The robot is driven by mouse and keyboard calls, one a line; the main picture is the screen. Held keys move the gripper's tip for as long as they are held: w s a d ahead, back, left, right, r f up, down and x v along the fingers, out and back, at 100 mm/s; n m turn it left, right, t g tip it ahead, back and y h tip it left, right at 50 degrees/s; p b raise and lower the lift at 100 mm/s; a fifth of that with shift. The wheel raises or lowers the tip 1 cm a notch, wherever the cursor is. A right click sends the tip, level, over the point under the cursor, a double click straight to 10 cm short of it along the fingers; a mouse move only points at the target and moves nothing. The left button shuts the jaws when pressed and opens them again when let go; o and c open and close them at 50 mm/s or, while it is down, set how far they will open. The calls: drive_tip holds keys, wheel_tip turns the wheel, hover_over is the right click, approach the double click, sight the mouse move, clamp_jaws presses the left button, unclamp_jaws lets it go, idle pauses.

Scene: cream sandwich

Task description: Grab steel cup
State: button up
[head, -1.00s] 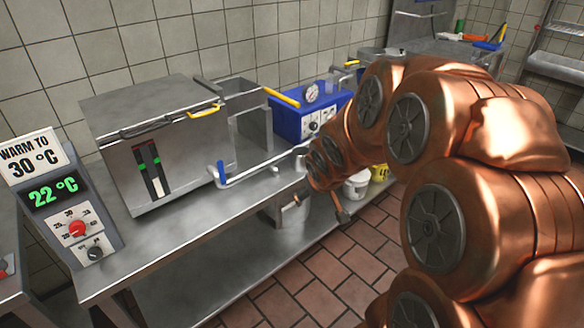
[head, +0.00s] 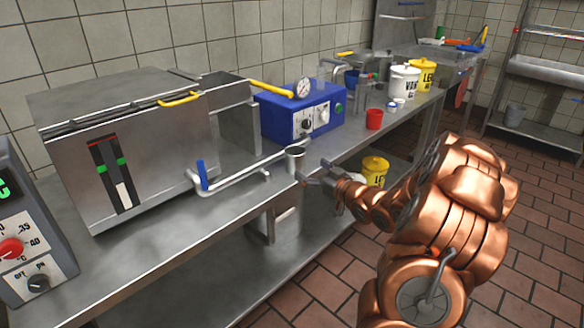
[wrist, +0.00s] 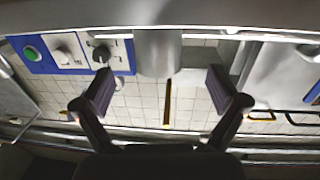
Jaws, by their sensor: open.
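The steel cup (head: 295,159) stands upright near the front edge of the steel counter, in front of the blue box, by the end of the bent pipe. My gripper (head: 313,173) is just to the right of the cup, at about its height, with its fingers pointing towards it. In the wrist view, the two dark fingers (wrist: 160,92) are spread wide with nothing between their tips. A grey cylinder, which looks like the cup (wrist: 158,52), shows ahead between them. I see no finger touching it.
A steel machine with a bent pipe and blue-handled tap (head: 202,176) stands to the cup's left. The blue box (head: 300,113) with a gauge is behind. A red cup (head: 374,119) and white bucket (head: 404,82) stand farther right. A yellow bucket (head: 375,171) is below.

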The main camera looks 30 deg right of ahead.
sight(301, 162)
drive_tip(key=shift+w+a+r, duration=0.1)
drive_tip(key=shift+w, duration=0.3)
drive_tip(key=shift+w+a, duration=0.15)
drive_tip(key=shift+w, duration=0.55)
drive_tip(key=shift+w+a, duration=0.15)
drive_tip(key=shift+w, duration=2.7)
drive_tip(key=c, duration=1.2)
drive_tip(key=shift+c, duration=0.2)
drive_tip(key=shift+r, duration=0.1)
